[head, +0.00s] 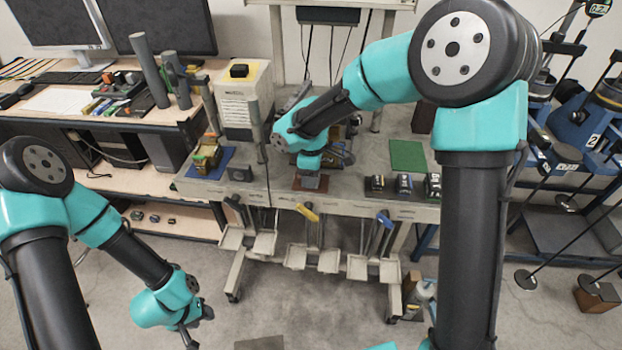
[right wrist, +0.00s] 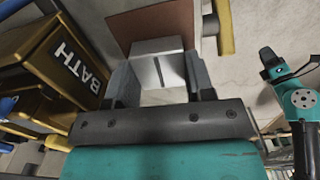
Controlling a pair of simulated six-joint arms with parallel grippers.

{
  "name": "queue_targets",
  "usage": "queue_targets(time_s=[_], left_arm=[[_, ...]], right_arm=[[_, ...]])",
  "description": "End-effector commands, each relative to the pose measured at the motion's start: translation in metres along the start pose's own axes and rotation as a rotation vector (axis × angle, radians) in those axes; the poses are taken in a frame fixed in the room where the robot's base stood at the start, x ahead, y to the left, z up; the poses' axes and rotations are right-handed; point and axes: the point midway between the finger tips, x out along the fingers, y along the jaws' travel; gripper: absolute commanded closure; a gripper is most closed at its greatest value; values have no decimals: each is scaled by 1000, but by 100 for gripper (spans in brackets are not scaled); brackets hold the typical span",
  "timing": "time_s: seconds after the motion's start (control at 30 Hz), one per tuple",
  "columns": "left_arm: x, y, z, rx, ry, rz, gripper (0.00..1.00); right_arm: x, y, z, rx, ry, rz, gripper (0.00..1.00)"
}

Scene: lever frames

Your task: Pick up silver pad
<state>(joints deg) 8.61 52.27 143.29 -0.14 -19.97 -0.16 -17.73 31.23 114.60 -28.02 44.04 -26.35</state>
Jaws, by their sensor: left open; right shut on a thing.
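The silver pad (right wrist: 158,68) shows in the right wrist view as a pale grey block between the two fingers of my right gripper (right wrist: 160,82). The fingers are shut on its sides. A brown pad (right wrist: 150,28) lies just beyond the silver pad. In the head view my right gripper (head: 311,168) points down over the workbench, just above the brown pad (head: 311,183); the silver pad is hard to make out there. My left gripper (head: 192,330) is open and low at the lower left, away from the bench.
A green pad (head: 408,155) lies on the bench to the right, with several small dark boxes (head: 404,186) at the front edge. A blue mat (head: 211,162) lies at the left.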

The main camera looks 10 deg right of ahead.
Motion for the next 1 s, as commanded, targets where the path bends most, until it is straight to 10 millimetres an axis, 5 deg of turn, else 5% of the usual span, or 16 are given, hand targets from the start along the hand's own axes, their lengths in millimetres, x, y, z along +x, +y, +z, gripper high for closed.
queue_targets(time_s=[0.17,0.53,0.87,1.0], left_arm=[[0,0,0,0,0,0,57],[0,0,0,0,0,0,57],[0,0,0,0,0,0,57],[0,0,0,0,0,0,57]], right_arm=[[-1,0,0,0,1,1,88],[-6,0,0,0,2,2,88],[-37,0,-1,0,3,3,88],[-38,-18,3,-2,0,1,88]])
